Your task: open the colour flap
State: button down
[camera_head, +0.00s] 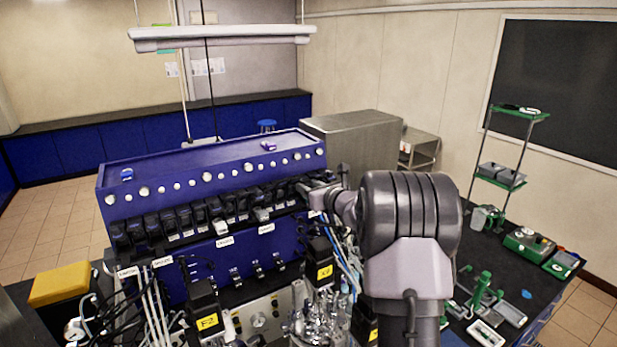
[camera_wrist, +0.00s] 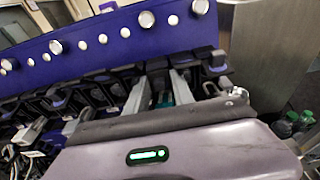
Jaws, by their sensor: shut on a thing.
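A row of black pump heads with flaps (camera_head: 190,216) runs along the front of the blue bioreactor housing (camera_head: 205,165). My gripper (camera_head: 306,188) is at the right end of this row in the head view. In the wrist view my gripper (camera_wrist: 170,84) has its two grey fingers on either side of one flap near the right end, which I take to be the colour flap. The fingers largely hide it; a bit of teal shows between them. Its exact angle cannot be told. Small white labels below the row are too small to read.
Tubes, cables and metal vessels (camera_head: 318,318) crowd the space below the pump row. A yellow box (camera_head: 60,283) stands at the left. A steel cabinet (camera_head: 355,145) is behind on the right. The black bench (camera_head: 455,318) at right holds green instruments.

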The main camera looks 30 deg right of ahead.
jog(key=g, duration=0.1)
jog(key=g+p, duration=0.1)
jog(key=shift+s+r+g+p, duration=0.1)
jog(key=shift+r+g+p, duration=0.2)
jog(key=shift+r+g, duration=0.1)
jog(key=g, duration=0.4)
jog(key=shift+r, duration=0.25)
jog(key=shift+r+g, duration=0.15)
jog(key=shift+g, duration=1.25)
jog(key=shift+s+y, duration=0.1)
jog(key=shift+y, duration=0.2)
jog(key=c, duration=1.4)
grip_release()
jog(key=v, duration=1.7)
jog(key=shift+w+r, duration=0.3)
